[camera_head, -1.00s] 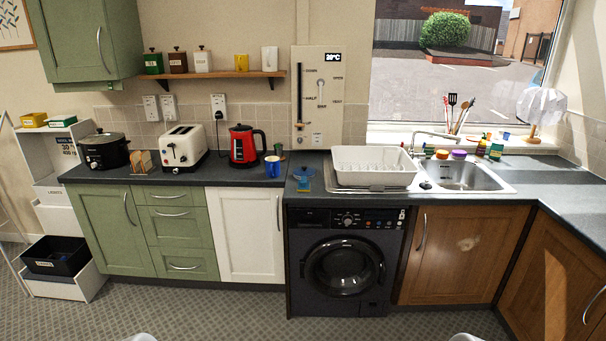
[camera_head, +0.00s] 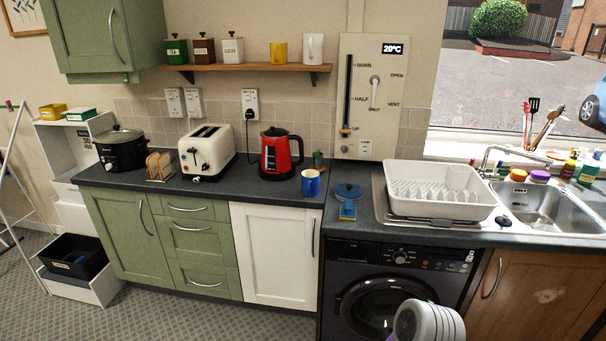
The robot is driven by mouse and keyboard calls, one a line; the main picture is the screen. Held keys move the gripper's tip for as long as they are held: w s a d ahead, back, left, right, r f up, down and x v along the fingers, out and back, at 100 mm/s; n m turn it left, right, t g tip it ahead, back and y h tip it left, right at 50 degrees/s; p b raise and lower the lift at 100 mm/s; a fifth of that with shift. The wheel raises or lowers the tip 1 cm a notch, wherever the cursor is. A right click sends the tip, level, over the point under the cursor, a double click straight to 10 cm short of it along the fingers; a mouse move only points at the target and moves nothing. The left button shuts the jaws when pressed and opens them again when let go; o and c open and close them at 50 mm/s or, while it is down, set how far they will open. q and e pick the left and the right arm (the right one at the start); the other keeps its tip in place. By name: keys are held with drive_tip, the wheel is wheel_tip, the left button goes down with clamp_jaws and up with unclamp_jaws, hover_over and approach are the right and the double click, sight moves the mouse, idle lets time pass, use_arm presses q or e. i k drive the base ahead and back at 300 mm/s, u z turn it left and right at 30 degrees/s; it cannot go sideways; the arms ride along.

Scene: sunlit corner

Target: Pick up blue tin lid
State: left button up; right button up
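The blue tin lid (camera_head: 348,191) appears to be the round blue disc lying on the dark worktop (camera_head: 250,194), left of the white dish rack. A small blue item with a yellowish part (camera_head: 348,210) lies just in front of it, touching or nearly so. A white rounded part of my own arm shows at the bottom, in front of the washing machine. Neither gripper's fingers are in view.
A blue mug (camera_head: 311,182) stands just left of the lid, with a red kettle (camera_head: 280,153) farther left. A white dish rack (camera_head: 440,190) and the sink (camera_head: 545,208) are to the right. The washing machine (camera_head: 390,290) is below.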

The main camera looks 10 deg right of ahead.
sight(350, 191)
drive_tip(key=z, duration=0.2)
drive_tip(key=i, duration=1.8)
drive_tip(key=z, duration=0.5)
